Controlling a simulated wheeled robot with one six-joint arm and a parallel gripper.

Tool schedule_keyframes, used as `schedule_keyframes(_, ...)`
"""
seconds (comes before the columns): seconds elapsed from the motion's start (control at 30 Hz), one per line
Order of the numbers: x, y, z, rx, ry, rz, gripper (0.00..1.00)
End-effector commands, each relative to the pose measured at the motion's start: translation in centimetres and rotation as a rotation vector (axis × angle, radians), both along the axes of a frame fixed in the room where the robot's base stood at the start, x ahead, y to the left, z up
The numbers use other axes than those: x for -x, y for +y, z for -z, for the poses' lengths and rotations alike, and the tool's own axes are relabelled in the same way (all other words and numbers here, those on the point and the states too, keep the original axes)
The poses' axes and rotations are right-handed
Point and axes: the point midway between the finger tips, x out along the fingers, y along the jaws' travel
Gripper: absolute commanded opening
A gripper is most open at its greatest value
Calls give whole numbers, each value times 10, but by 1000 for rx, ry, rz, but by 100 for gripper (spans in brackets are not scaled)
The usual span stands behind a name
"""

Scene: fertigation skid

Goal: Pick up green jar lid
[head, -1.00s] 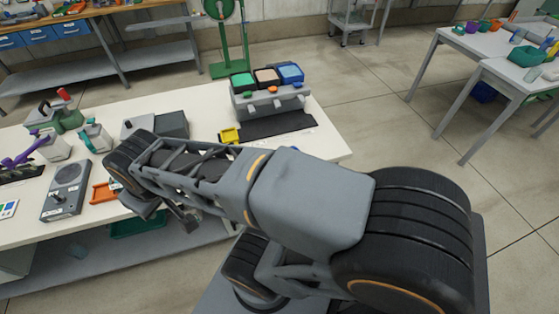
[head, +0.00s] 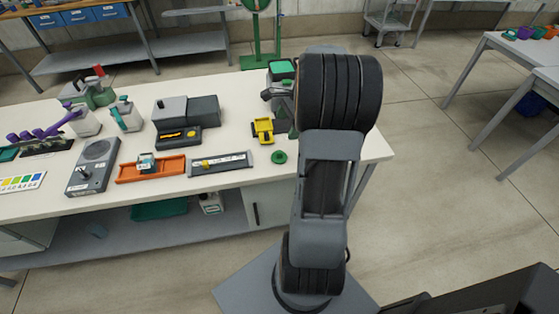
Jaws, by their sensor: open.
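A small round green jar lid (head: 278,157) lies flat on the white bench near its front edge, just left of my upright arm. My arm rises in front of the bench's right part. My gripper (head: 273,95) shows only in part, as dark pieces at the left side of the arm's upper joint. It is open, beyond the lid and apart from it. Its fingertips are hard to make out, and nothing shows held in it.
A yellow holder (head: 263,130) stands behind the lid. A grey tray with a labelled strip (head: 221,164) and an orange tray (head: 151,169) lie to its left. A green-topped unit (head: 282,68) is mostly hidden by my arm. Bare bench (head: 235,140) shows between them.

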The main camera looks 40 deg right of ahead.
Motion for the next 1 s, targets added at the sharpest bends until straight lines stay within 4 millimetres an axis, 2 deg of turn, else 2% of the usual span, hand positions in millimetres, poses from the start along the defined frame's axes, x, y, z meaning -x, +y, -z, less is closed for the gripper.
schedule_keyframes(0.03,1,-12,10,-23,14,58,89)
schedule_keyframes(0.1,1,-20,19,-50,28,117,89)
schedule_keyframes(0.2,0,-23,34,-69,40,158,89)
schedule_keyframes(0.53,-9,-5,85,-73,41,168,89)
schedule_keyframes(0.87,-13,4,105,-70,41,165,89)
schedule_keyframes(1.0,-15,12,122,-72,42,165,89)
